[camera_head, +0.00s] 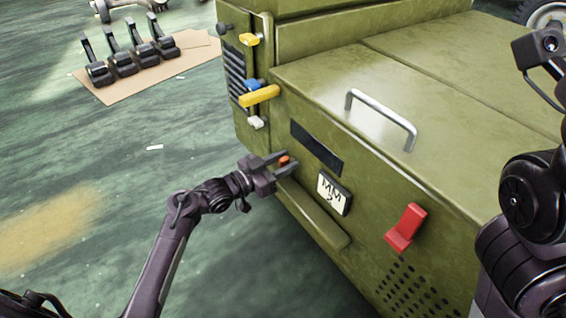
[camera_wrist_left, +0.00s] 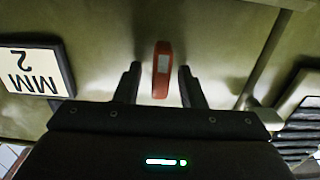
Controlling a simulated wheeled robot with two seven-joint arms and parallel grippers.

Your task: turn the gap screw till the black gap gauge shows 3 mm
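The gap gauge (camera_head: 333,194), a white plate in a black frame, is on the green machine's front. It reads MM with a digit, small in the head view; in the left wrist view the gauge (camera_wrist_left: 33,70) shows upside down and the digit looks like 2. The red gap screw (camera_head: 284,160) is left of it; in the left wrist view the screw (camera_wrist_left: 161,70) has a pale patch. My left gripper (camera_head: 281,161) is open around the screw, one finger on each side with a gap between. My right gripper's fingers are not in view.
The green machine (camera_head: 430,80) carries a metal handle (camera_head: 382,113), a red lever (camera_head: 405,228), a yellow lever (camera_head: 259,96) and a dark slot (camera_head: 316,148). A ledge (camera_head: 312,215) juts out below the screw. Several black pedals stand on a cardboard sheet (camera_head: 190,62) at the back left.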

